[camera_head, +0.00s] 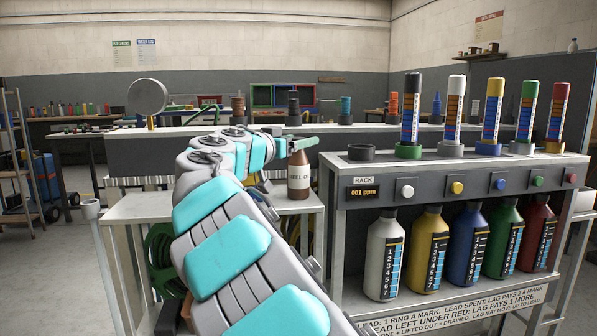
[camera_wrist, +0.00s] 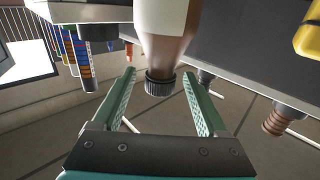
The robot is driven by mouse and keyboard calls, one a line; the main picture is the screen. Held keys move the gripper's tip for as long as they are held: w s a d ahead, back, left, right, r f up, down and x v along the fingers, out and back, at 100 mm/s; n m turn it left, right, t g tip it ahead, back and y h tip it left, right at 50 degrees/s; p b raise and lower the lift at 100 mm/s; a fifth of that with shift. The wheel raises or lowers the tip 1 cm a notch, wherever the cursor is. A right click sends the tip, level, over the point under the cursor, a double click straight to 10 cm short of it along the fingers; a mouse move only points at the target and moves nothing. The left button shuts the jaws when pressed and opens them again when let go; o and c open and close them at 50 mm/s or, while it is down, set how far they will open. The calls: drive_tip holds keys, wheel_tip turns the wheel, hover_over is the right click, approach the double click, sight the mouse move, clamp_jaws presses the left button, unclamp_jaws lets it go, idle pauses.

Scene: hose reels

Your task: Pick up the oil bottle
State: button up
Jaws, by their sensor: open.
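The oil bottle (camera_head: 299,182) is brown, with a pale label that partly reads "OIL". It stands upright on the light side table, left of the rack. In the wrist view the bottle (camera_wrist: 166,48) appears upside down, its dark ribbed cap between the fingertips. My gripper (camera_head: 303,143) is at the height of the bottle's top in the head view. In the wrist view my gripper (camera_wrist: 158,76) is open, with one green finger on each side of the cap and a gap at both sides.
The side table (camera_head: 150,207) is otherwise mostly bare. The rack (camera_head: 375,188) stands close on the right, with coloured tubes on top and several coloured bottles below. A ledge (camera_head: 160,148) with spools runs behind. A round grey disc (camera_head: 147,96) stands at left.

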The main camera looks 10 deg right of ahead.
drive_tip(key=x, duration=0.3)
drive_tip(key=shift+w+d+f, duration=0.1)
drive_tip(key=shift+w+f, duration=0.05)
drive_tip(key=shift+f, duration=0.05)
clamp_jaws()
idle(0.4)
idle(0.9)
